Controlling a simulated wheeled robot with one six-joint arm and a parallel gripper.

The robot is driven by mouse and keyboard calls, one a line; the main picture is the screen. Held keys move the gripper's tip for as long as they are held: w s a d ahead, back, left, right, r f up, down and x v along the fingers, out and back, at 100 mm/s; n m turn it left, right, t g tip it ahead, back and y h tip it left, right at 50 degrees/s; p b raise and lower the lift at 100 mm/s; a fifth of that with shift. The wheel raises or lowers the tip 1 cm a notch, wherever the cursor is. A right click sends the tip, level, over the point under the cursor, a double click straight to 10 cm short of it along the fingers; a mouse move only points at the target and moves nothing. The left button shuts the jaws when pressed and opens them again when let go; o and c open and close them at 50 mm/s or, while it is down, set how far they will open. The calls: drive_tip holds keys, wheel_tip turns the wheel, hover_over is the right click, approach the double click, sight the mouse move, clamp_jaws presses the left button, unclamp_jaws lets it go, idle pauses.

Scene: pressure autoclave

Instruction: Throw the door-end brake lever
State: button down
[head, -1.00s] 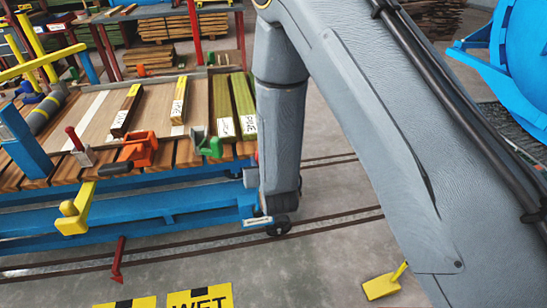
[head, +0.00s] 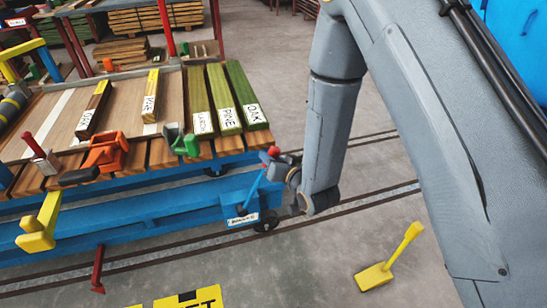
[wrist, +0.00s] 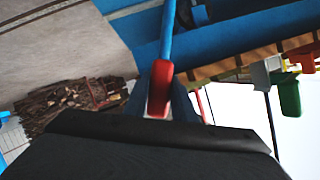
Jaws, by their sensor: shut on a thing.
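The brake lever (head: 253,188) is a blue rod with a red knob (head: 273,152) at the right end of the blue bogie (head: 180,208). It rises from a small plate that appears to read "BRAKE" and leans up to the right. My gripper (head: 283,160) is at the knob, on its right side in the head view. In the wrist view, the red knob (wrist: 160,88) sits between the jaws of my gripper (wrist: 160,98), which are shut on it. The blue rod (wrist: 168,35) runs upward in the picture from the knob. The jaws' exact contact is partly hidden.
The bogie carries labelled planks (head: 223,110), orange (head: 108,154) and green (head: 182,142) clamps. A yellow shovel (head: 375,276) lies on the floor at right. Rails cross the floor.

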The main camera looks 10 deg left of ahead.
drive_tip(key=shift+d+f, duration=0.15)
drive_tip(key=c, duration=1.5)
unclamp_jaws()
drive_tip(key=shift+w+d, duration=0.1)
drive_tip(key=shift+w, duration=0.1)
drive_tip(key=shift+v, duration=3.9)
